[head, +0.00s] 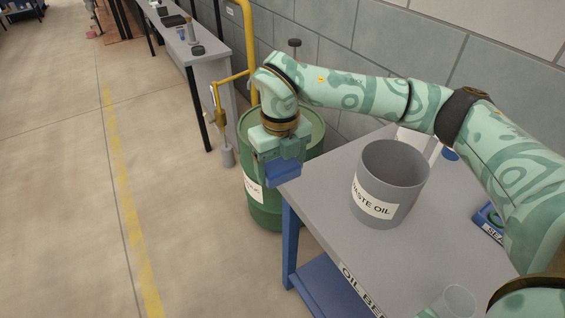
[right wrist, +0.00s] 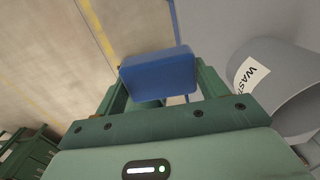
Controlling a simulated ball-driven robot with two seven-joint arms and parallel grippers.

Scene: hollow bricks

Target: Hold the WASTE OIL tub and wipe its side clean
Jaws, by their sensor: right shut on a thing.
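The WASTE OIL tub (head: 404,160) is a grey, open-topped cylinder standing upright on the table, its white label facing front left. It also shows in the right wrist view (right wrist: 285,75), at the right edge. I see no clear dirt on its visible side. My right gripper (head: 281,160) is shut on a blue sponge-like block (head: 284,174) and holds it left of the tub, apart from it, near the table's left corner. In the right wrist view the block (right wrist: 160,76) sits between both fingers. My left gripper is not in view.
The grey table (head: 333,205) has blue legs. A green drum (head: 262,209) stands behind its left corner, by a yellow pipe (head: 249,50). The table's front left is clear.

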